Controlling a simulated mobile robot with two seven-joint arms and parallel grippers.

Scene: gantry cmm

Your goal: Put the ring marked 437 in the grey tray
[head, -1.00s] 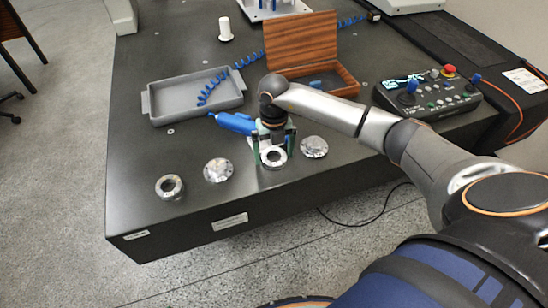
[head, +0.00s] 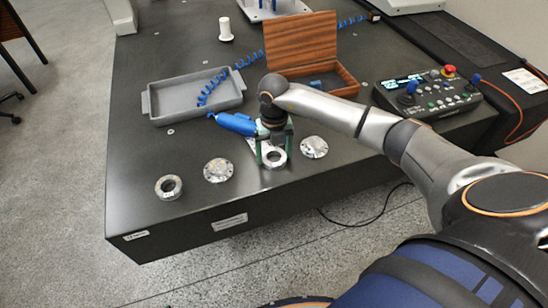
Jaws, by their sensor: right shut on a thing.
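Two metal rings with open centres lie near the front edge of the dark table: one at the left (head: 169,187) and one (head: 274,167) between the fingers of my right gripper (head: 274,156). My right gripper points down and is shut on that second ring, which looks to be at table level. The number 437 cannot be read on either ring. The grey tray (head: 152,106) stands farther back to the left; a blue coiled hose crosses over it. My left gripper is not in view.
Two metal discs (head: 218,170) (head: 314,147) lie on either side of the held ring. A blue cylindrical tool (head: 237,123) lies between gripper and tray. An open wooden box (head: 301,43) and a control panel (head: 428,93) stand behind and right.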

